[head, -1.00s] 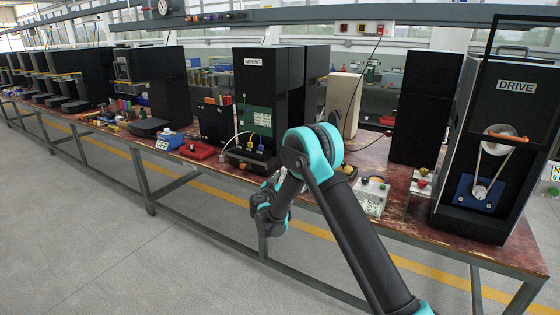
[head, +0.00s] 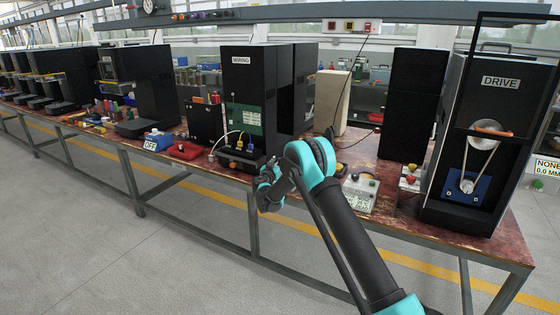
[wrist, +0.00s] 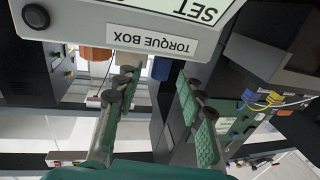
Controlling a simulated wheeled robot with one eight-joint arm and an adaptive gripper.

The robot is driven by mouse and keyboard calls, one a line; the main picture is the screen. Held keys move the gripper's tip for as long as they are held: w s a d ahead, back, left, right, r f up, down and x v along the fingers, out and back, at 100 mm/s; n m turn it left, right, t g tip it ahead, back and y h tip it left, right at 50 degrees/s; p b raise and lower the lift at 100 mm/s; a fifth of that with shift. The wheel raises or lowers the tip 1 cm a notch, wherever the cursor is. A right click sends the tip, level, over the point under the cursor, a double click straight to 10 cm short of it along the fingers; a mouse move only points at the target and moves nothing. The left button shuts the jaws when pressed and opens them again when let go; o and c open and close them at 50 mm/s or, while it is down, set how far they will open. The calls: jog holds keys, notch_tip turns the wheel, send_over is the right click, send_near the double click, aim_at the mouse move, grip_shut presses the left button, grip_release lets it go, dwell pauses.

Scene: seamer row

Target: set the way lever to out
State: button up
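No part in view can be clearly told as the way lever. An orange handle (head: 493,132) shows on the black machine labelled DRIVE (head: 500,82), above a belt and a blue plate; I cannot tell whether it is that lever. My gripper (head: 270,190) is at the bench's front edge in the head view, below the machine labelled WIRING (head: 241,60). In the wrist view my gripper (wrist: 157,82) has its two green-padded fingers apart, with nothing between them. A pale panel labelled TORQUE BOX (wrist: 150,45) appears upside down past the fingers.
Several black machines stand to the left. The floor (head: 110,230) in front is clear.

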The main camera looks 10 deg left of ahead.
jog(key=shift+w+d, duration=0.2)
jog(key=shift+w, duration=1.1)
jog(key=shift+c, duration=0.2)
grip_shut()
